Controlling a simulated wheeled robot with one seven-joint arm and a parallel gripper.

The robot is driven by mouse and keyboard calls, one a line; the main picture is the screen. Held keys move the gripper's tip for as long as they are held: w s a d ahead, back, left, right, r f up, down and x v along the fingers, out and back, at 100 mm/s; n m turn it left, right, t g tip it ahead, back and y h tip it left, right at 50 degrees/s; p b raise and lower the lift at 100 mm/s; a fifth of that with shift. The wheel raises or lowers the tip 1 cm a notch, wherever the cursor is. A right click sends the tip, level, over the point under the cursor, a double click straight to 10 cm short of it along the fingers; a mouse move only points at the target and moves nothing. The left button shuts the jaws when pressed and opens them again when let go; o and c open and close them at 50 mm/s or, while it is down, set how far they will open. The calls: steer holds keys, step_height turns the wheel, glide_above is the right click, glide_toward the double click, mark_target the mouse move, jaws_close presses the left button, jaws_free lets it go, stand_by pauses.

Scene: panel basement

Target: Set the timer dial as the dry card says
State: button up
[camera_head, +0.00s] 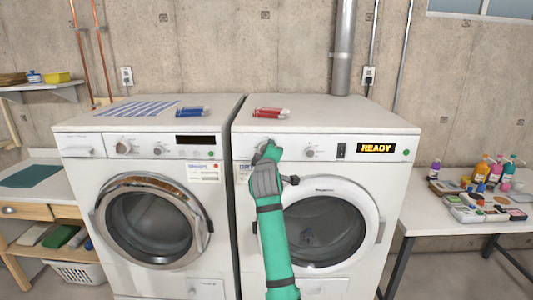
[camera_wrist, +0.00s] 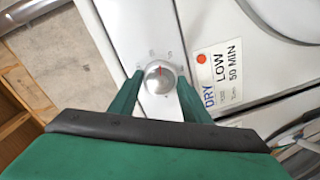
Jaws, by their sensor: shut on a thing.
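The dry card (camera_wrist: 219,72) is beside the dial in the wrist view and reads "DRY LOW 50 MIN", with an orange-red dot. In the head view the card (camera_head: 243,167) is partly hidden by my gripper. My gripper (camera_head: 271,150) is at the left end of the right machine's control panel. In the wrist view its green fingers stand on both sides of a round silver dial (camera_wrist: 160,82) and are shut on it. A red mark shows at the dial's upper edge. The marks around it are too small to read. A second dial (camera_head: 310,153) sits further right on the panel.
The right machine's display (camera_head: 377,148) reads "READY", beside a dark switch (camera_head: 341,151). The left machine (camera_head: 150,210) stands close by, with its own dials and card (camera_head: 203,172). Red-and-white items (camera_head: 271,113) lie on the right machine's top. A side table (camera_head: 430,215) holds bottles.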

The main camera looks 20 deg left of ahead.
steer(key=m, duration=0.7)
steer(key=m+t, duration=0.1)
steer(key=m, duration=0.7)
steer(key=m+y, duration=0.1)
steer(key=m, duration=0.7)
steer(key=shift+f, duration=0.4)
steer(key=shift+m, duration=0.3)
steer(key=o, duration=1)
steer(key=shift+r, duration=0.1)
steer(key=shift+o, duration=0.2)
steer(key=v, duration=1)
steer(key=shift+s+d+f, duration=0.2)
steer(key=shift+s+f, duration=0.05)
steer(key=shift+s, duration=0.15)
